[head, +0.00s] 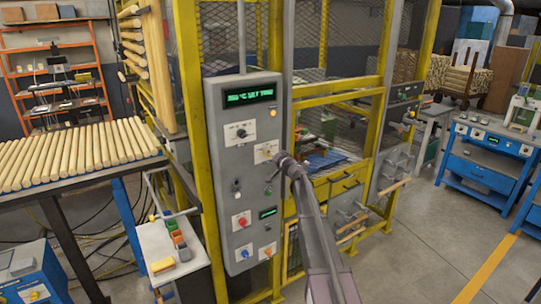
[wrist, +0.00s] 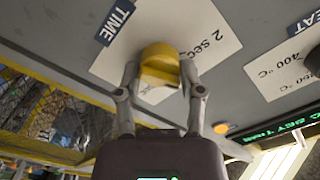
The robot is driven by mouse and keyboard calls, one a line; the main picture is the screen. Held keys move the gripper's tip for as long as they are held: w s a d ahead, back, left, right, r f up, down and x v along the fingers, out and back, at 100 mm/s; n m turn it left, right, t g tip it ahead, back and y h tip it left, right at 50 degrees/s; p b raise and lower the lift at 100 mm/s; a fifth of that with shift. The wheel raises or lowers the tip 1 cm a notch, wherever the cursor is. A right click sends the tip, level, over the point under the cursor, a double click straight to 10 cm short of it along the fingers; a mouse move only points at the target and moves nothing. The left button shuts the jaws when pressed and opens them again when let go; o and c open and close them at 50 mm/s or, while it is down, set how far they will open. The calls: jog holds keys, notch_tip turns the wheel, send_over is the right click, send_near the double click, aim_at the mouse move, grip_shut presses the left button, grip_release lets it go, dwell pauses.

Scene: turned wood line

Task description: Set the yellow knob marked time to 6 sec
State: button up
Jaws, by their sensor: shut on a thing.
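The yellow knob (wrist: 160,58) sits on a white dial plate (wrist: 218,40) on the grey control panel (head: 223,160). A dark TIME label (wrist: 116,20) is beside it, and the plate reads "2 sec" near the knob; other time marks are hidden or unreadable. My gripper (wrist: 159,74) has one finger on each side of the knob and is shut on it. The knob's pointing direction cannot be told clearly.
The panel also carries a black knob with a white plate (head: 241,132), a red knob (head: 241,221) and green displays (head: 249,97). Yellow fence posts (head: 203,170) flank the panel. A rack of wooden rods (head: 80,147) stands at left. The floor at right (head: 420,240) is clear.

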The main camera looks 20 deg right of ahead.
jog(key=m, duration=0.4)
jog(key=shift+w+m, duration=0.1)
jog(key=shift+m, duration=0.3)
jog(key=m, duration=0.3)
jog(key=shift+m, duration=0.3)
jog(key=m, duration=0.3)
jog(key=shift+f+m, duration=0.1)
jog(key=shift+m, duration=2.2)
jog(key=o, duration=1.2)
jog(key=shift+f, duration=0.1)
jog(key=shift+c, duration=0.2)
jog(key=v, duration=1.2)
